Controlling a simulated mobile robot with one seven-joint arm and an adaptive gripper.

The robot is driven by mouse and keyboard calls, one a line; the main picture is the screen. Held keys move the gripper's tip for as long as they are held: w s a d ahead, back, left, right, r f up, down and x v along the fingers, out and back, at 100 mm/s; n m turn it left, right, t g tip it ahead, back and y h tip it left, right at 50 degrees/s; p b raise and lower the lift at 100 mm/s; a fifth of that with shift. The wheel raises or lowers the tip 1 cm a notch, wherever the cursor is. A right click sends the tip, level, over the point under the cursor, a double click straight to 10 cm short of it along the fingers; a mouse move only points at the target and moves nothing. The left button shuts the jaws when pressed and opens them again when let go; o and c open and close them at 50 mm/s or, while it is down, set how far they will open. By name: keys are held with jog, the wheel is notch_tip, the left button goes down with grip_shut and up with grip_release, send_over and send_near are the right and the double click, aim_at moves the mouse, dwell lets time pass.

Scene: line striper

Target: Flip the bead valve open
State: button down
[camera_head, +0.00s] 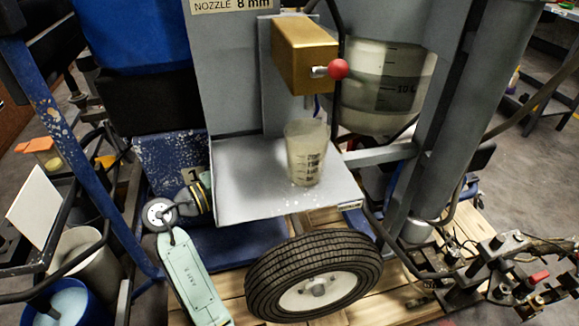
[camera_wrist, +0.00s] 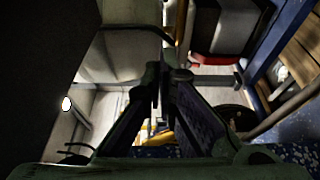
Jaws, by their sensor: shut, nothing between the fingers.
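The bead valve is a brass-coloured block (camera_head: 305,55) on a grey upright plate in the head view. A short metal lever with a red ball knob (camera_head: 338,69) sticks out of its front lower right side. Below its outlet, a translucent measuring cup (camera_head: 306,152) stands on a grey shelf (camera_head: 240,185), with white grains beside it. My gripper (camera_wrist: 166,75) shows in the wrist view with its dark fingers shut and empty.
A translucent tank (camera_head: 383,85) stands behind the valve to the right. A thick grey post (camera_head: 455,110) rises further right. A black tyre (camera_head: 314,275) is below the shelf. A blue scuffed frame bar (camera_head: 75,140) runs down the left. Space in front of the knob looks clear.

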jog(key=p+x, duration=0.2)
jog(key=x, duration=0.8)
jog(key=s, duration=0.4)
jog(key=shift+d, duration=0.4)
jog(key=shift+s+d+p, duration=0.1)
jog(key=shift+d+p, duration=0.05)
jog(key=shift+p, duration=0.3)
